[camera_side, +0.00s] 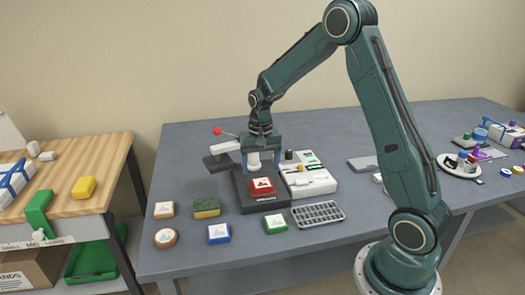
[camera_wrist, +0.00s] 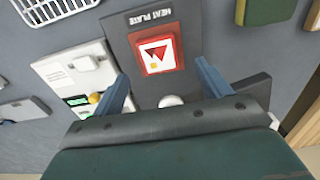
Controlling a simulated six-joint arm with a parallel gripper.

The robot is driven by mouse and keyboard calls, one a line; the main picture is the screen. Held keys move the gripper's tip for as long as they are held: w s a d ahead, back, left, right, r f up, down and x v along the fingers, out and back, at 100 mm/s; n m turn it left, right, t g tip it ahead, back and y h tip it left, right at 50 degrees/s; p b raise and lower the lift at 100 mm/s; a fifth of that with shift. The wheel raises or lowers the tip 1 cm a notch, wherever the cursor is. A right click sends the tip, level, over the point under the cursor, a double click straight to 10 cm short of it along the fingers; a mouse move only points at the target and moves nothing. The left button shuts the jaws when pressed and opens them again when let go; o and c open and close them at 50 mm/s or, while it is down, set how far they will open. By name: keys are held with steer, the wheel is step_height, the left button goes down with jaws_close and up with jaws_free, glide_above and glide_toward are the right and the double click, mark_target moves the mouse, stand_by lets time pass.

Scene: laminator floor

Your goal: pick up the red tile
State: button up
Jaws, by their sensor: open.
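The red tile (camera_side: 262,187) lies on the dark heat plate (camera_side: 243,198) in the side view. It has a white face with a red mark. In the wrist view the red tile (camera_wrist: 155,52) lies on the heat plate (camera_wrist: 117,40), beyond my fingertips and roughly between their lines. My gripper (camera_side: 263,168) is open and empty, with its blue fingers just above and behind the tile in the side view. In the wrist view my gripper (camera_wrist: 160,80) shows its two fingers spread wide. A white knob (camera_wrist: 171,101) shows between the fingers.
A white box (camera_side: 308,183) stands right of the plate. A wire rack (camera_side: 318,214), a green tile (camera_side: 275,223), a blue tile (camera_side: 219,233), a sponge (camera_side: 207,208) and wooden tiles (camera_side: 164,209) lie around it. A red-knobbed lever (camera_side: 218,131) rises behind.

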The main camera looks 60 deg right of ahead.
mark_target(261, 183)
steer(key=shift+f, duration=0.1)
steer(key=shift+s+f, duration=0.15)
steer(key=shift+f, duration=2.4)
steer(key=c, duration=1.2)
steer(key=shift+r, duration=0.2)
step_height(261, 183, up, 20)
steer(key=shift+f, duration=0.15)
